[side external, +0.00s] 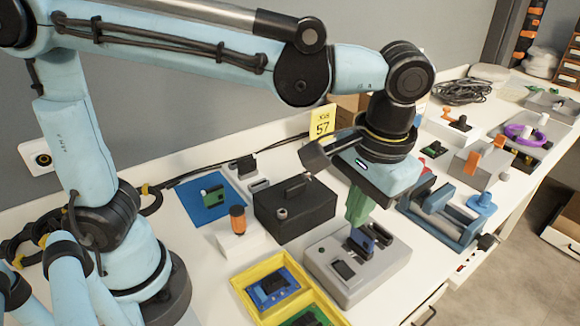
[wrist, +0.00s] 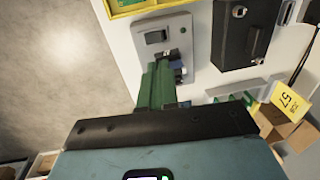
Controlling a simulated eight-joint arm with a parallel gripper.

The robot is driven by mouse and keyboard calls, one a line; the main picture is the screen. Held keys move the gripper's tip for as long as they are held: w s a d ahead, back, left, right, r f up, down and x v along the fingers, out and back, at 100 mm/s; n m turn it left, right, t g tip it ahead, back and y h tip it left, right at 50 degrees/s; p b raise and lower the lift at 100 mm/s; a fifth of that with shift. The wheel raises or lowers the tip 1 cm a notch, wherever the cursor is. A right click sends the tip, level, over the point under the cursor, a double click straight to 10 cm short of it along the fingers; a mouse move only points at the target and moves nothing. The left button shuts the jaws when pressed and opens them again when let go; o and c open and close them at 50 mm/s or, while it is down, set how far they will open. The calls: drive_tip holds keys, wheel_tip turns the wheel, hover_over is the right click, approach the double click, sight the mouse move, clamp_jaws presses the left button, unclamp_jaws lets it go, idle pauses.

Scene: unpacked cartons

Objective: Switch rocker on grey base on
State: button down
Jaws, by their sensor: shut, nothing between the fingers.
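The grey base (side external: 372,281) sits on the white bench in the side view, below my gripper. My gripper (side external: 357,221) has green fingers, shut and empty, pointing down at the back of these parts. In the wrist view the grey base (wrist: 183,42) shows beyond the green fingers (wrist: 160,66), which hide part of it.
A black box with a handle (side external: 296,214) stands left of the base. A yellow tray (side external: 247,279) lies at the front left. A blue vise-like fixture (side external: 448,222) stands at the right. Free bench is narrow around the base.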

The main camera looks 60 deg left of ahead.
sight(340, 266)
drive_tip(key=f, duration=0.4)
drive_tip(key=a+f, duration=0.1)
drive_tip(key=f, duration=0.6)
drive_tip(key=shift+a+f, duration=0.2)
drive_tip(key=shift+f, duration=0.1)
drive_tip(key=shift+a+f, duration=0.1)
drive_tip(key=shift+f, duration=0.05)
drive_tip(key=shift+d, duration=0.85)
drive_tip(key=shift+r, duration=0.2)
wheel_tip(340, 266, up, 14)
drive_tip(key=d, duration=0.1)
drive_tip(key=shift+d, duration=0.35)
